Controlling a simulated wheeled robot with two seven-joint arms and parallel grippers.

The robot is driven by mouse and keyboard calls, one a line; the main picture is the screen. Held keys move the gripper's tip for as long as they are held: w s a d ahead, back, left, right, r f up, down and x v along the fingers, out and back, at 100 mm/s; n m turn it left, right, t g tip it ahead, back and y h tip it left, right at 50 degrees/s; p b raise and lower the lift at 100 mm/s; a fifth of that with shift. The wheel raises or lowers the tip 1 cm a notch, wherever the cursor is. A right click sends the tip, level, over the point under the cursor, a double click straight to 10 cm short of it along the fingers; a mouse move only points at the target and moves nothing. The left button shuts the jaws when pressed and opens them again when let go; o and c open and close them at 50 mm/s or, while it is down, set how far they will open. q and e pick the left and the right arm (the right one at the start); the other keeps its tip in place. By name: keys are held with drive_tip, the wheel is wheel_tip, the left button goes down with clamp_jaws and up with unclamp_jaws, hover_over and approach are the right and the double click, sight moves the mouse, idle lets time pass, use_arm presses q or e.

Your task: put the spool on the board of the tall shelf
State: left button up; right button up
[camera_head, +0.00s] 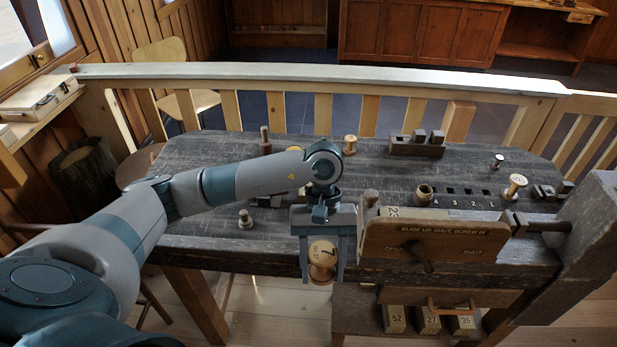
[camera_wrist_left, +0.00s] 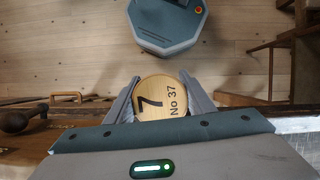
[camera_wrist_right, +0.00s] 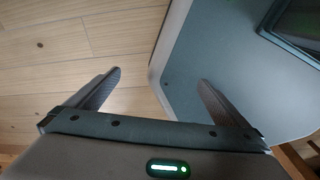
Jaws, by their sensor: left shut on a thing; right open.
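My left gripper (camera_head: 322,277) is shut on a pale wooden spool (camera_head: 322,253), held in front of the near edge of the dark workbench, above the floor.
The workbench (camera_head: 200,165) carries several small turned pieces, a wooden block holder (camera_head: 416,146) and a numbered row of holes. A vise with a wooden front plate (camera_head: 432,241) stands right of the held spool. Numbered boxes (camera_head: 428,320) sit below. A railing (camera_head: 300,74) runs behind.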

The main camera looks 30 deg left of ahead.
sight(316, 279)
use_arm(q)
drive_tip(key=f+m, duration=0.1)
drive_tip(key=s+f+m+y, duration=0.1)
drive_tip(key=f+m, duration=0.1)
drive_tip(key=f+m+b, duration=0.1)
drive_tip(key=shift+s+a+f+m+g+y, duration=0.25)
drive_tip(key=shift+s+m+g+y, duration=0.05)
drive_tip(key=shift+m+y, duration=0.1)
drive_tip(key=shift+s+a+f+m+y, duration=0.15)
drive_tip(key=shift+s+f+m+y, duration=0.15)
drive_tip(key=shift+f+m, duration=0.4)
drive_tip(key=shift+r, duration=0.15)
